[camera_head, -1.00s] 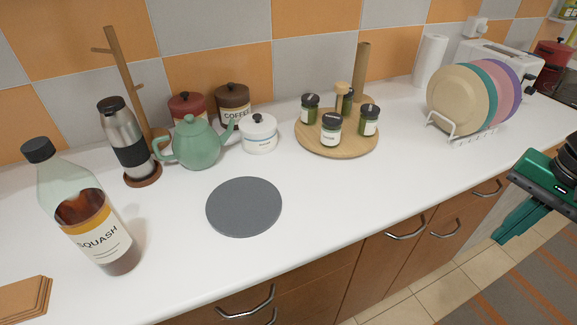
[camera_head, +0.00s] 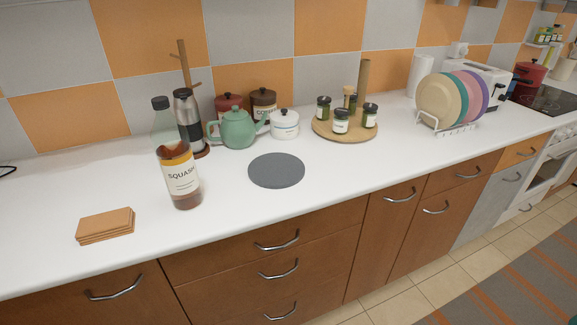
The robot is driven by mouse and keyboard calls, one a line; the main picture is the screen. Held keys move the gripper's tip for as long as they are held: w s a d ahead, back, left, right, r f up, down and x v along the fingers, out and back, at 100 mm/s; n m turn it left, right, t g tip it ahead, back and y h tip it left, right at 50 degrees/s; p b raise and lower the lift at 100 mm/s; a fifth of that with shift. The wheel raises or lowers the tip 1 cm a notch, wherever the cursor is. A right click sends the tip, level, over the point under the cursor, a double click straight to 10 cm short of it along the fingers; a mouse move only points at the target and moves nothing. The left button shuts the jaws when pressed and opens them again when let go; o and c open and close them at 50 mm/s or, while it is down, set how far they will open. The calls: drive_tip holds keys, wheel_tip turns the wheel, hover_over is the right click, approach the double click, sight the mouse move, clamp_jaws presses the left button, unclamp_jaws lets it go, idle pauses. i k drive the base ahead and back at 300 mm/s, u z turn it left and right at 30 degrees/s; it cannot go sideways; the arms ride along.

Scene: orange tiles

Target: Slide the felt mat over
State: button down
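The felt mat (camera_head: 276,171) is a round, flat, dark grey disc lying on the white worktop (camera_head: 235,210), a little back from its front edge. Nothing rests on it. It lies right of the squash bottle and in front of the teapot and the white lidded pot. My gripper is out of view.
Squash bottle (camera_head: 180,172) and cork-coloured coasters (camera_head: 105,226) stand left. A wooden turntable with jars (camera_head: 329,133) and a plate rack (camera_head: 447,130) stand right. Worktop around the mat is clear.

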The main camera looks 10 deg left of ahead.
sight(272, 171)
drive_tip(key=u, duration=0.2)
drive_tip(key=k, duration=0.2)
drive_tip(key=z, duration=0.3)
drive_tip(key=i, duration=1.05)
drive_tip(key=u, duration=0.55)
drive_tip(key=i, duration=0.45)
drive_tip(key=u, duration=0.3)
